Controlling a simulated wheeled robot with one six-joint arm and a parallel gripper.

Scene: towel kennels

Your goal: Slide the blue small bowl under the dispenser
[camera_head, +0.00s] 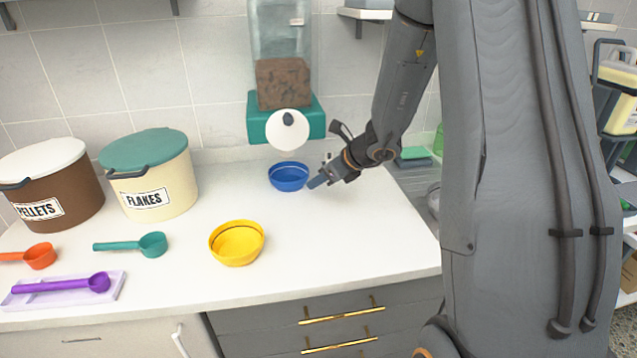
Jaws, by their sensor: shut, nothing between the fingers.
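The blue small bowl (288,178) stands upright on the white counter, near the wall. The dispenser (285,118) is on the wall, with a clear hopper holding brown food, a teal body and a round white front with a dark knob. The bowl appears below the dispenser's white front. My gripper (312,184) is shut and empty, low over the counter just right of the bowl. Its tip is close to the bowl's right side; I cannot tell whether it touches.
A yellow bowl (237,244) stands nearer the front. Teal (150,245), orange (40,256) and purple (98,283) scoops lie at left. The PELLETS bin (75,192) and FLAKES bin (160,180) stand at the back left. The counter right of the yellow bowl is clear.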

